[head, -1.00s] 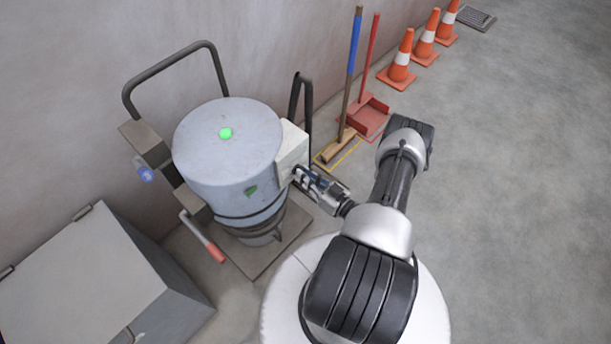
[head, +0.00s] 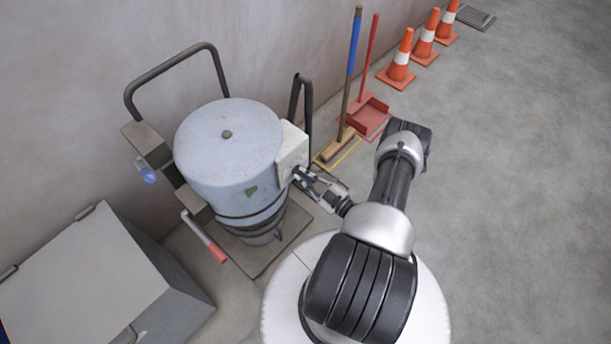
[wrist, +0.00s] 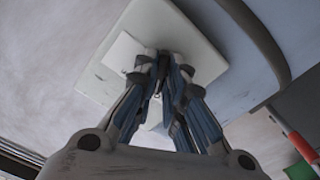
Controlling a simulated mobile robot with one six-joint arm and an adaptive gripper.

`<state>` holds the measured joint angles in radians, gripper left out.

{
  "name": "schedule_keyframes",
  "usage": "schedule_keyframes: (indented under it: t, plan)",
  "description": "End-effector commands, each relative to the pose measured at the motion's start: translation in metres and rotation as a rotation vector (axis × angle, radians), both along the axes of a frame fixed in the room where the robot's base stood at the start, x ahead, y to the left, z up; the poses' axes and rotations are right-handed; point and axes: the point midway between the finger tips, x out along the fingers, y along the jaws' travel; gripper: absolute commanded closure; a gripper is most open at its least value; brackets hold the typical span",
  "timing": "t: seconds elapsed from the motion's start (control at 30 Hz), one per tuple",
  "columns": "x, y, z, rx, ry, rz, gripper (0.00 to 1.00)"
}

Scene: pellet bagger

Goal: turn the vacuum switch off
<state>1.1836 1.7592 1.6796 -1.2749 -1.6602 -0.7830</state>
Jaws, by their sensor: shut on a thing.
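The vacuum (head: 228,165) is a pale blue-grey drum on a wheeled frame, left of centre in the head view. The lamp (head: 227,134) on its lid is dark. A pale switch box (head: 293,146) is fixed to the drum's right side; in the wrist view the box (wrist: 193,40) fills the upper middle. My gripper (head: 299,174) is at the front face of the box. In the wrist view my gripper (wrist: 162,68) has its fingers closed on the small switch, of which only a bit of metal shows between them. The fingers hide the rest of the switch.
A red-handled lever (head: 217,253) sticks out at the drum's lower left. A grey chest (head: 85,275) stands at the front left. A broom (head: 347,110), a red dustpan (head: 369,115) and orange cones (head: 402,62) line the wall. The floor at the right is clear.

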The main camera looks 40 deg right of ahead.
Motion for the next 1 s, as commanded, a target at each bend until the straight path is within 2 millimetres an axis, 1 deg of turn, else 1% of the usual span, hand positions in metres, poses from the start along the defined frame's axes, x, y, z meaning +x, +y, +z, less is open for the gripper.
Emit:
schedule_keyframes:
  t: [0.2, 0.6, 0.63, 0.9, 1.0]
  plan:
    - [-0.0003, 0.0003, -0.0010, -0.035, -0.001, 0.000, 1.00]
    - [-0.0003, 0.0002, -0.0011, -0.041, 0.000, -0.001, 1.00]
    - [-0.0003, 0.0002, -0.0011, -0.041, 0.000, -0.001, 0.87]
    - [-0.0001, 0.0001, -0.0005, -0.040, -0.002, 0.000, 0.69]
    - [-0.0001, 0.0000, -0.0004, -0.040, -0.002, 0.000, 0.69]
